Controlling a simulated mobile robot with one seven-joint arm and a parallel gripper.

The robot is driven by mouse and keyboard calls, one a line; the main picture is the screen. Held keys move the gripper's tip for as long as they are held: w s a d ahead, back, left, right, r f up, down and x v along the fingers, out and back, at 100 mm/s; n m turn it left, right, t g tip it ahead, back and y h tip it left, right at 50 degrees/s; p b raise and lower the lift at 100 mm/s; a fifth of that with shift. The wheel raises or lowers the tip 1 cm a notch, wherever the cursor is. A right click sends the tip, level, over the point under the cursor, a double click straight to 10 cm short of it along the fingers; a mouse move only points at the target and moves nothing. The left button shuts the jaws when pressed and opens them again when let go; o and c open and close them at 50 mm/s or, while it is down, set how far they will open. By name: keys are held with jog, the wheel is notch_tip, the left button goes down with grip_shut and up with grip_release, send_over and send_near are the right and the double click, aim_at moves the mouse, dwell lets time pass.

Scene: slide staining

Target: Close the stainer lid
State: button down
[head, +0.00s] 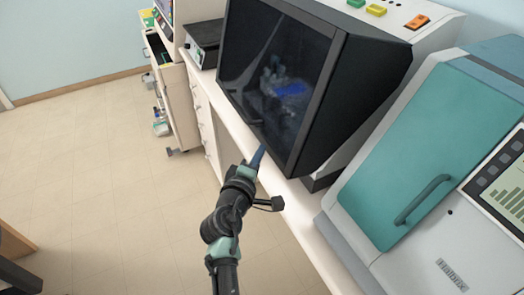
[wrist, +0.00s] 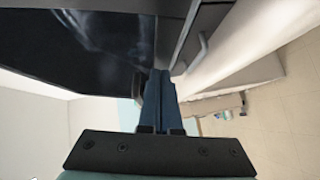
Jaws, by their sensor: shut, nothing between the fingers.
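A large dark hood with a glossy dark front panel (head: 275,75), which looks like the stainer lid, is on a white machine body (head: 447,25) on the bench. The panel faces left, and its lower edge hangs close to the bench's front edge. My gripper (head: 261,153) is shut and empty, its fingertips at the panel's lower edge. In the wrist view the shut fingers (wrist: 159,92) point at the lower edge of the dark panel (wrist: 75,45). I cannot tell whether they touch it. The hood's hinge and the inside of the machine are hidden.
A small black box (head: 203,40) stands beyond the hood. An open drawer (head: 160,55) sticks out farther back.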

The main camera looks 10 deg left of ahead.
jog(key=shift+w+d+f, duration=0.1)
jog(key=shift+w+d, duration=0.1)
jog(key=shift+d, duration=0.1)
jog(key=shift+f, duration=0.1)
jog(key=shift+n+t+h, duration=0.3)
jog(key=shift+n+t, duration=0.5)
jog(key=w+d+f+b, duration=0.1)
jog(key=d+f+b, duration=0.1)
jog(key=b, duration=0.2)
jog(key=w+d+f+b, duration=0.1)
jog(key=f+b, duration=0.1)
jog(key=b, duration=0.3)
jog(key=w+d+f+b, duration=0.1)
jog(key=d+f+b, duration=0.1)
jog(key=f+b, duration=0.1)
jog(key=shift+w+d+b, duration=0.35)
jog(key=shift+w+b, duration=0.05)
jog(key=shift+b, duration=0.5)
jog(key=shift+w+d+f+b, duration=0.15)
jog(key=shift+w+d+b, duration=0.25)
jog(key=shift+b, duration=0.3)
jog(key=shift+s+d, duration=0.1)
jog(key=shift+d, duration=0.1)
